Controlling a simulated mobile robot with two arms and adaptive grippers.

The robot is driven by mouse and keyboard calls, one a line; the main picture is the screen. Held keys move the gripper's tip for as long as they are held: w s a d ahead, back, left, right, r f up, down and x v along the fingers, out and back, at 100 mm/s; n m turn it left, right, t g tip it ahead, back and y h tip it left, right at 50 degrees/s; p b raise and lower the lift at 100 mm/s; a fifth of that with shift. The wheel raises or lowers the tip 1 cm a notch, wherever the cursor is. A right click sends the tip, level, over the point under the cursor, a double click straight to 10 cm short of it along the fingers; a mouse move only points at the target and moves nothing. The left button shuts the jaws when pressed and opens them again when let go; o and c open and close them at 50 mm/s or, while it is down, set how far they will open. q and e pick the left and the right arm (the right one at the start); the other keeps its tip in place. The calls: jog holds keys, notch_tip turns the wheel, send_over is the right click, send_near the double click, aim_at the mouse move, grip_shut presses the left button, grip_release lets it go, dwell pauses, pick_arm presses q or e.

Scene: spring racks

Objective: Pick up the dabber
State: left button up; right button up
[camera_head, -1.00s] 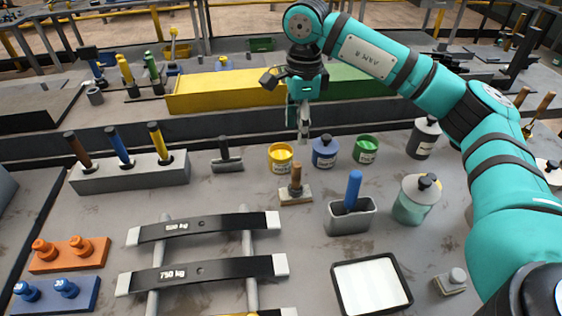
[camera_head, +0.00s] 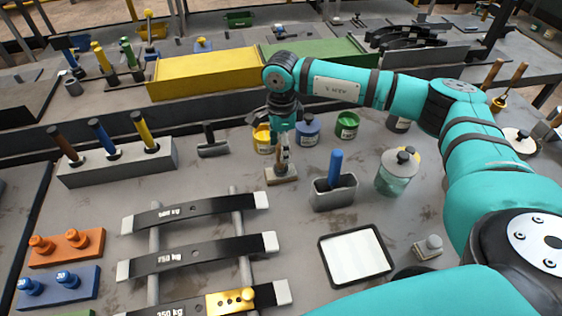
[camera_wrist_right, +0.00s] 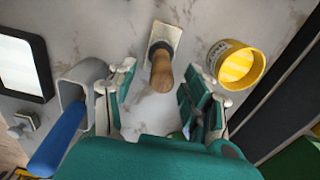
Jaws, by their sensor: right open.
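The dabber (camera_head: 281,176) stands upright on the grey bench, a wooden handle on a flat pale pad. In the right wrist view the dabber (camera_wrist_right: 161,72) points its handle end toward me, between the open fingers. My right gripper (camera_head: 283,158) is right above the dabber and hides most of its handle in the head view. In the right wrist view the gripper (camera_wrist_right: 158,88) has its fingers apart on both sides of the handle, with visible gaps. My left gripper is not in view.
A grey holder with a blue handle (camera_head: 336,168) stands close on the right. Yellow (camera_head: 262,140), blue (camera_head: 308,132) and green (camera_head: 347,126) pots stand behind. A glass jar (camera_head: 396,174) is farther right. Spring racks (camera_head: 200,252) and a white-topped tray (camera_head: 356,256) lie in front.

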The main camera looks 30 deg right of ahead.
notch_tip(320, 180, down, 4)
jog(key=shift+w+r+p, duration=0.1)
jog(key=shift+w+p, duration=0.05)
jog(key=shift+p, duration=0.6)
jog(key=shift+f, duration=0.3)
jog(key=shift+c, duration=0.4)
grip_shut()
